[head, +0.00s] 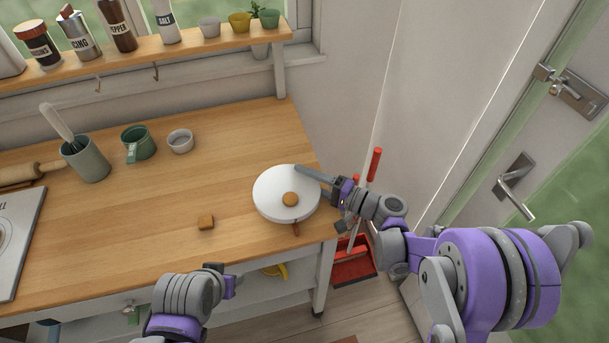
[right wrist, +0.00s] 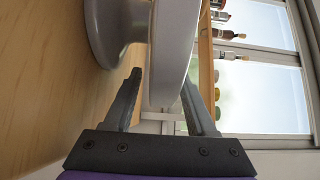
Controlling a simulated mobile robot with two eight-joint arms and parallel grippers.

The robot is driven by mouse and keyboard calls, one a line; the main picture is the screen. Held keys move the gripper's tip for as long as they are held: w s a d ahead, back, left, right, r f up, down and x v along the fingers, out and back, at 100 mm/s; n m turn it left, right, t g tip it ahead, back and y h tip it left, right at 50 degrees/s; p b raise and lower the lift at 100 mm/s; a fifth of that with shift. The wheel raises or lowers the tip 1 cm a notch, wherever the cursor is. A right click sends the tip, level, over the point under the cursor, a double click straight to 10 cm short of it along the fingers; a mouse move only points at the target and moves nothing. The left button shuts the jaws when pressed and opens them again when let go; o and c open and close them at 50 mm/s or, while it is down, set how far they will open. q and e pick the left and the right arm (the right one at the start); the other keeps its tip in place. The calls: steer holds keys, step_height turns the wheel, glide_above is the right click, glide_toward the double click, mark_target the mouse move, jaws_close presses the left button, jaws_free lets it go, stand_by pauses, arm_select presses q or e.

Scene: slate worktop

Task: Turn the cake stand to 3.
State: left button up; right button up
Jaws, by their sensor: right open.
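The white round cake stand (head: 270,186) is on the wooden worktop near its right corner. A small orange-brown ball (head: 290,199) rests on its plate. A small reddish-brown piece (head: 295,230) shows just below the plate's front edge. I can make out no numbers on the stand. My right gripper (head: 312,176) is open at the stand's right far edge. In the right wrist view the fingers (right wrist: 162,82) lie on either side of the plate's rim (right wrist: 172,50), with visible gaps. My left gripper (head: 229,284) is low at the worktop's front; its fingers are not clear.
A brown cube (head: 206,222) lies left of the stand. A shelf (head: 150,48) with jars runs along the back.

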steer(key=shift+w+a, duration=0.1)
steer(key=shift+a, duration=0.05)
jaws_close()
stand_by(1.4)
